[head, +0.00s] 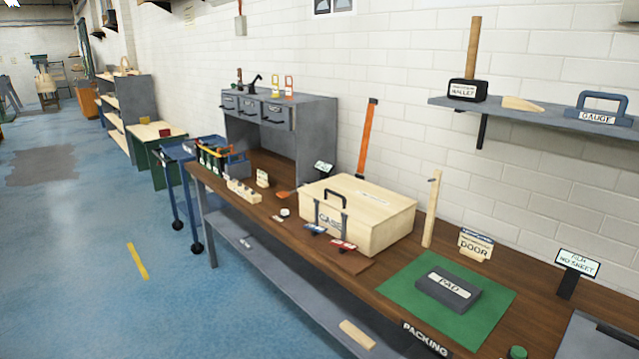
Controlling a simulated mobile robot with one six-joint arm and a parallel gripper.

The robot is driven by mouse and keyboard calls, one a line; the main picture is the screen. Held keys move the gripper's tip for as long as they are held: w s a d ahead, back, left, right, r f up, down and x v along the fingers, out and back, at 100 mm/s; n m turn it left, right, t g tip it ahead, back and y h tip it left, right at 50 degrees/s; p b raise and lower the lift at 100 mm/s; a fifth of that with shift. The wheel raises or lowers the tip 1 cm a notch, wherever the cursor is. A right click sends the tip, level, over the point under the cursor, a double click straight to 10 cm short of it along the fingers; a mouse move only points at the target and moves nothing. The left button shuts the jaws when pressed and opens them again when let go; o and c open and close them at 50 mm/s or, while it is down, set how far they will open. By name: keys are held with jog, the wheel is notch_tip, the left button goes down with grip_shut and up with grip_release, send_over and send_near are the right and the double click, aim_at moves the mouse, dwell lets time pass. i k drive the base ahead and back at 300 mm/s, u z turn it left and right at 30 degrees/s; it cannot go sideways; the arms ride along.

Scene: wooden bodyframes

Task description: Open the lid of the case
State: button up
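The case (372,222) is a pale wooden box labelled CASE on the brown workbench in the head view. Its lid (355,197) is flat on top and looks shut, with a small white label on it.
A dark pad (449,288) lies on a green mat (400,290). A wall shelf (540,118) hangs at upper right.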

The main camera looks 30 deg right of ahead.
aim_at(370, 206)
jog(key=u, duration=0.1)
jog(key=i, duration=1.3)
jog(key=z, duration=0.2)
